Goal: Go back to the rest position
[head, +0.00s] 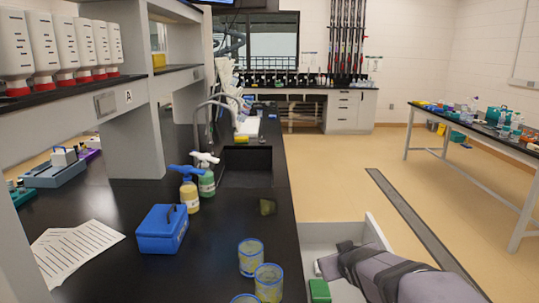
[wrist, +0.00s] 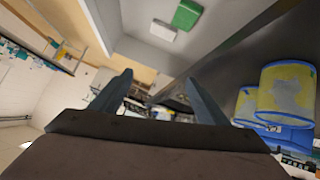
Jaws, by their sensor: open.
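My gripper shows in the wrist view (wrist: 160,98) with its two dark fingers wide apart and nothing between them. In the head view my arm comes in from the lower right, over a pale open drawer (head: 318,232) beside the black bench (head: 225,255). The fingers cannot be made out in the head view. A green block (head: 319,291) and a small white item lie in the drawer. The green block also shows at the top of the wrist view (wrist: 187,14), beyond the fingers and apart from them.
Blue-rimmed cups (head: 250,258) stand near the bench's right edge, left of my arm. Open floor (head: 340,185) lies beyond the drawer. Another table (head: 480,125) stands right.

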